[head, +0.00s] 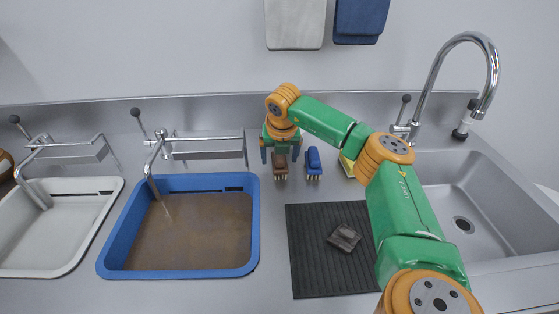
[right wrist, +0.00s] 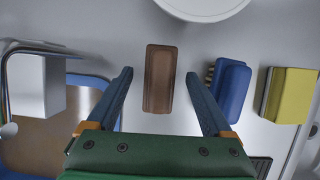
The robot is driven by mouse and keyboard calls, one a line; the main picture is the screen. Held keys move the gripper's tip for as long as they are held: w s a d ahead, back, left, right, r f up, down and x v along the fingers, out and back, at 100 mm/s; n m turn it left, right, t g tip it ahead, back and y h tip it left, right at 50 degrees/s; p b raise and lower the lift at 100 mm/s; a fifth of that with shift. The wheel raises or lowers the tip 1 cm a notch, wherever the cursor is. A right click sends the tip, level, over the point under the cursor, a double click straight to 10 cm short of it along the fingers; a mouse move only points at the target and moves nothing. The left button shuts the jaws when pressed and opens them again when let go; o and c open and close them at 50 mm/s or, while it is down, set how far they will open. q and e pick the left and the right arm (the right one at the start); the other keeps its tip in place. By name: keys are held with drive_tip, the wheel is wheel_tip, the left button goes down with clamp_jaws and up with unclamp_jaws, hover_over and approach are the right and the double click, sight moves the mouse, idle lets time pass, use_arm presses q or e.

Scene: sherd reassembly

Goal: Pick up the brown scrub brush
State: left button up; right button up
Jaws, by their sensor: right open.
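The brown scrub brush (head: 279,166) stands on the steel counter behind the black mat, to the right of the blue basin. In the right wrist view the brown brush (right wrist: 160,80) lies lengthwise in the picture, between the lines of the two fingers, with a gap on each side. My right gripper (head: 280,156) is open and empty over the brush, pointing down, one finger to its left and one to its right. I cannot tell how far above the brush the fingertips are. My left gripper is in neither view.
A blue brush (head: 314,163) stands close to the right of the right finger, and a yellow sponge (right wrist: 290,95) lies beyond it. A dark sherd (head: 344,238) lies on the ribbed black mat (head: 310,275). The blue basin (head: 253,235) holds murky brown water. A sink (head: 465,195) is at the right.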

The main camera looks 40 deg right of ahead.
drive_tip(key=shift+w+d+f, duration=0.1)
drive_tip(key=shift+d+f, duration=0.05)
drive_tip(key=shift+f, duration=0.25)
clamp_jaws()
drive_tip(key=shift+r, duration=0.1)
